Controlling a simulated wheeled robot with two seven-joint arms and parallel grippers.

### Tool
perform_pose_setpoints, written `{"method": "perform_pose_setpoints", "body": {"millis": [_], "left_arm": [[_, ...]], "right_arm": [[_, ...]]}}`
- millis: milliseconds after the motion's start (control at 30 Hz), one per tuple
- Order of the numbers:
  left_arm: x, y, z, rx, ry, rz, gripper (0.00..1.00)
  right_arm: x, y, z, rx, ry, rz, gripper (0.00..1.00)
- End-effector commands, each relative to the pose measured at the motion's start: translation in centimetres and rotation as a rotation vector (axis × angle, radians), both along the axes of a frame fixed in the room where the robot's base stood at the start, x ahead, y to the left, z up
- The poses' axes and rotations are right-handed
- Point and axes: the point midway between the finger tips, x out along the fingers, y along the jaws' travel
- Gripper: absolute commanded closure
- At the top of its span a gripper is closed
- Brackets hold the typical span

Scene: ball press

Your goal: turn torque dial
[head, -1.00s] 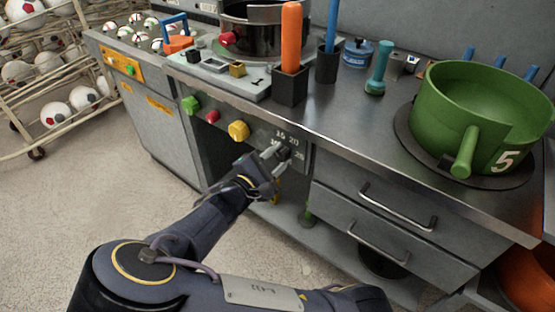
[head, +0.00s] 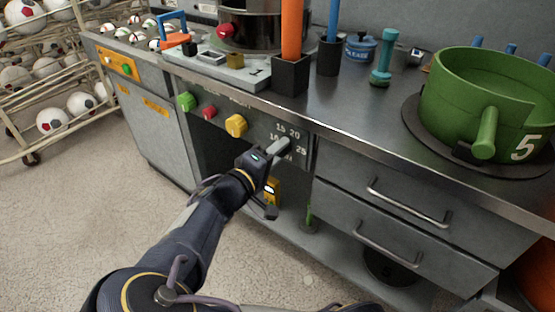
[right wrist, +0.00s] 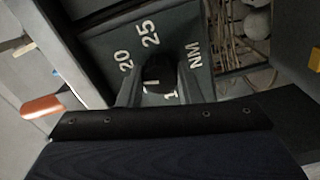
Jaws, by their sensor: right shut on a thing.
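The dark torque dial (right wrist: 158,70) is on the front panel below the counter edge, with white numbers around it. In the head view, 15, 20 and 25 show on the panel (head: 303,163); the dial is mostly hidden by my fingers. My right gripper (head: 284,147) is at the panel, shut on the dial. In the right wrist view its two fingers (right wrist: 157,92) stand on either side of the dial, with 20, 25 and NM beyond. Where the dial points is hard to tell. My left gripper is not in view.
Yellow (head: 236,125), red (head: 209,112) and green (head: 187,101) knobs sit left of the dial. Drawers with bar handles (head: 408,204) are to the right, under the counter. A green pot (head: 455,105) stands on the counter. Below the dial is an open shelf space.

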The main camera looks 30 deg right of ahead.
Motion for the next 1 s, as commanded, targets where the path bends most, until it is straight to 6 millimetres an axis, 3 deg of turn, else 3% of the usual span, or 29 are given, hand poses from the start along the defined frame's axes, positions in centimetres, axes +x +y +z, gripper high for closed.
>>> {"method": "perform_pose_setpoints", "body": {"millis": [33,1000], "left_arm": [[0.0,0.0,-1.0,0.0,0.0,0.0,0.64],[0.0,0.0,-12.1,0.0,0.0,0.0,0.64]], "right_arm": [[0.0,0.1,-0.6,0.019,-0.041,0.003,0.91],[0.1,0.1,-0.8,0.368,-0.889,0.002,0.91]]}}
